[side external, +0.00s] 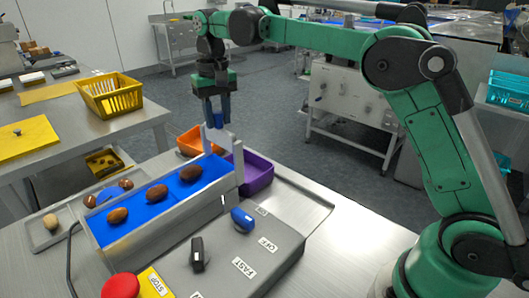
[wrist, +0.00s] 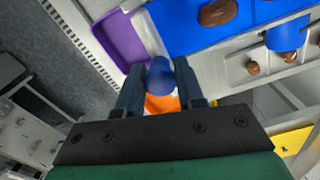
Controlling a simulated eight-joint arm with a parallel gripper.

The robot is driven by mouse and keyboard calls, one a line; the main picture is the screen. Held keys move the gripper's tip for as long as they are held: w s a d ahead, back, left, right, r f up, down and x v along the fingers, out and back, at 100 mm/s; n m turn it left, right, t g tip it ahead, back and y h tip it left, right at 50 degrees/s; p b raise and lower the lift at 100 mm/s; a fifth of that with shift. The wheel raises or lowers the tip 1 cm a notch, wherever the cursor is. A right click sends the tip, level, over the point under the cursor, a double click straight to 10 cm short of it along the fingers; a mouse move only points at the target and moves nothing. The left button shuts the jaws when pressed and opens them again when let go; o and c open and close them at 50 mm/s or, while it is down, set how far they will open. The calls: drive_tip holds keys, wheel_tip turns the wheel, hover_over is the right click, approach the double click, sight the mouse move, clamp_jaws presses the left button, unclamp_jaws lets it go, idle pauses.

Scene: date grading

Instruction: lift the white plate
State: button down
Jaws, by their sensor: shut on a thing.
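The white plate (side external: 218,140) stands upright at the far end of the blue belt (side external: 130,232) in the side external view. My gripper (side external: 217,117) points straight down over its top edge. In the wrist view my gripper (wrist: 159,73) has its two fingers closed around a rounded blue knob (wrist: 160,78), which seems to be the plate's handle. The plate's lower edge is hard to make out, so I cannot tell whether it is raised. The knob hides most of the plate from the wrist camera.
Several brown dates lie on the belt, one (side external: 191,173) nearest the plate. A purple bin (side external: 257,180) and an orange bin (side external: 190,141) flank the belt's end. A control box (side external: 262,262) with a blue knob, black switch and red stop button (side external: 121,286) stands in front.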

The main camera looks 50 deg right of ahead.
sight(217, 112)
drive_tip(key=shift+r, duration=0.4)
drive_tip(key=c, duration=0.5)
unclamp_jaws()
drive_tip(key=shift+c, duration=0.2)
drive_tip(key=shift+w+r, duration=0.1)
drive_tip(key=shift+r, duration=2.7)
